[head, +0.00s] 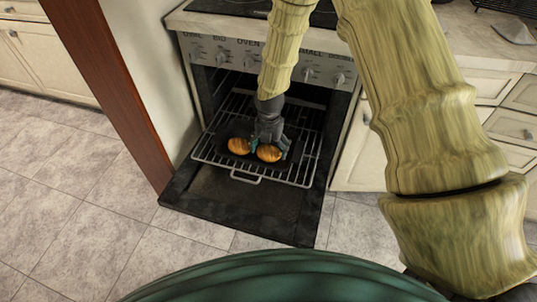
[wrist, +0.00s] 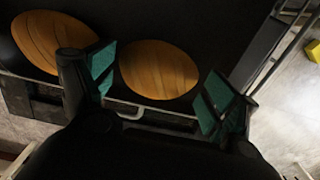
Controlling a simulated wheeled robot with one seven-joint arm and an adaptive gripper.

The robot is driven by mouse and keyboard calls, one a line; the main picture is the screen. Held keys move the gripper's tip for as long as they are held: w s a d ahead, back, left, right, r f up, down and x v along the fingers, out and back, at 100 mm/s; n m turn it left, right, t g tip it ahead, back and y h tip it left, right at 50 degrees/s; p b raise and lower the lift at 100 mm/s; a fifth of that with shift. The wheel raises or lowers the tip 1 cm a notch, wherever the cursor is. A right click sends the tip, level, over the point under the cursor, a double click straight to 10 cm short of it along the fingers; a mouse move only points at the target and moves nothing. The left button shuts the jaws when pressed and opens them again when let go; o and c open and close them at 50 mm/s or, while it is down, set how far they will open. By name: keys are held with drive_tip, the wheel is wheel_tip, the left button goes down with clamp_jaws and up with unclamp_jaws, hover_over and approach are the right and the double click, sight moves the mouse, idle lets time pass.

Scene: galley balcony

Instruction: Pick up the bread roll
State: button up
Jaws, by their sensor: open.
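Two golden-brown bread rolls lie side by side on a dark tray (head: 236,127) on the oven's pulled-out rack. The right roll (head: 268,153) is just below my gripper (head: 270,143). In the wrist view, this roll (wrist: 158,69) shows between the two green-padded fingers of my gripper (wrist: 158,90), with gaps on both sides. The left roll (head: 238,146) lies outside the fingers; it also shows in the wrist view (wrist: 52,44), close to the left finger. My gripper is open and empty. The head view does not clearly show the height of the fingertips over the tray.
The oven door (head: 243,206) hangs open beneath the wire rack (head: 300,172). Oven side walls and the control panel (head: 312,62) with knobs surround the opening closely. A reddish-brown post (head: 112,95) stands at left. Tiled floor (head: 100,220) is clear in front.

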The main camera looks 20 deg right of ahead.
drive_tip(key=shift+f, duration=1)
drive_tip(key=c, duration=0.6)
drive_tip(key=shift+r, duration=0.15)
drive_tip(key=shift+c, duration=0.2)
